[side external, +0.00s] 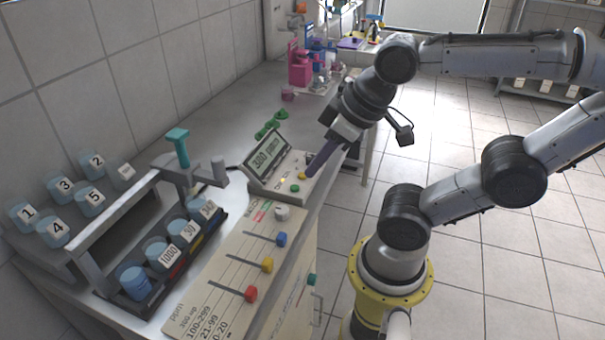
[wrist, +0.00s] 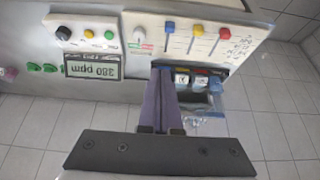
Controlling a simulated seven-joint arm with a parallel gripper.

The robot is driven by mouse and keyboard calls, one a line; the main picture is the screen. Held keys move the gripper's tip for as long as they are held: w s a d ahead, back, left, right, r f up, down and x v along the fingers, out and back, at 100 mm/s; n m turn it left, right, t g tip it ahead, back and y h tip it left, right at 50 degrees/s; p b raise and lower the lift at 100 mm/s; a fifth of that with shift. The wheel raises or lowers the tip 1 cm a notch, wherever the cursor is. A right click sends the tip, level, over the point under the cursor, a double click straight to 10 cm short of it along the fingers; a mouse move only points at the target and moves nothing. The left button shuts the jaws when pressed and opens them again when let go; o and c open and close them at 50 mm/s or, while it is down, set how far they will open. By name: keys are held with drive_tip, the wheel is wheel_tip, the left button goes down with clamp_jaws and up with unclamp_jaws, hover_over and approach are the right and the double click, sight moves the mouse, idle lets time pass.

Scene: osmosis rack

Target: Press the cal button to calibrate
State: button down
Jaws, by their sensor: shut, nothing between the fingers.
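The meter (side external: 272,170) has a tilted display (side external: 265,155) that seems to read 380 ppm. On its front face are a yellow button (side external: 302,175) and a green button (side external: 295,188). The wrist view, upside down, shows a black knob (wrist: 63,33), the yellow button (wrist: 88,33) and the green button (wrist: 109,34) in a row. No cal label is readable. My gripper (side external: 311,173) has its purple fingers together and empty, pointing down close to the yellow button in the side view. I cannot tell their height above it. The fingers also show in the wrist view (wrist: 161,74).
A slider panel (side external: 215,285) with a white knob (side external: 282,212) and blue, yellow and red sliders lies in front of the meter. A rack (side external: 120,200) with several labelled jars stands left. Green pieces (side external: 268,128) and a pink device (side external: 299,66) are behind.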

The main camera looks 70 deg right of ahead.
idle(0.6)
drive_tip(key=w+a+r+m+t+y, duration=0.1)
drive_tip(key=w+a+m+t+y, duration=0.2)
drive_tip(key=w+m, duration=0.4)
drive_tip(key=w+d+m+h, duration=0.1)
drive_tip(key=w+d+m, duration=0.3)
drive_tip(key=m, duration=0.6)
drive_tip(key=s+d+f+m+h, duration=0.1)
drive_tip(key=d+f+m+h, duration=0.1)
drive_tip(key=d+m, duration=0.5)
drive_tip(key=s+d+f+m+h, duration=0.1)
drive_tip(key=d+f+m+h, duration=0.2)
drive_tip(key=d+m, duration=0.3)
drive_tip(key=shift+s+d+f+m, duration=0.4)
drive_tip(key=shift+d+f, duration=0.5)
drive_tip(key=shift+d, duration=1.15)
